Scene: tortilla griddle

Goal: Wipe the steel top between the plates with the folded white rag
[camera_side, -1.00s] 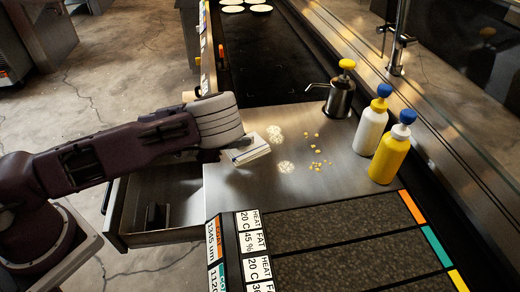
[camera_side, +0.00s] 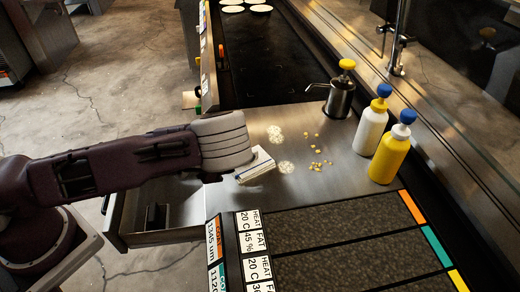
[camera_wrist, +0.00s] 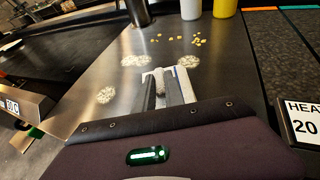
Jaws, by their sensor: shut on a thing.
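The folded white rag (camera_side: 258,168) is at my gripper's tip over the left part of the steel top (camera_side: 232,203), in the side view. My gripper (camera_side: 238,176) is shut on it; the fingers are mostly hidden there. In the wrist view, my gripper (camera_wrist: 168,88) reaches forward, with the rag's pale edge (camera_wrist: 187,84) at the fingers. I cannot tell whether the rag touches the steel. White powdery patches (camera_side: 286,167) lie just right of the rag and farther back. Yellow crumbs (camera_side: 316,165) are scattered beyond them.
A pump pot (camera_side: 340,98), a white bottle (camera_side: 371,128) and a yellow bottle (camera_side: 390,155) stand along the right side. The dark far plate (camera_side: 262,60) and near plate (camera_side: 330,218) border the steel. An open drawer (camera_side: 150,238) juts out below my arm.

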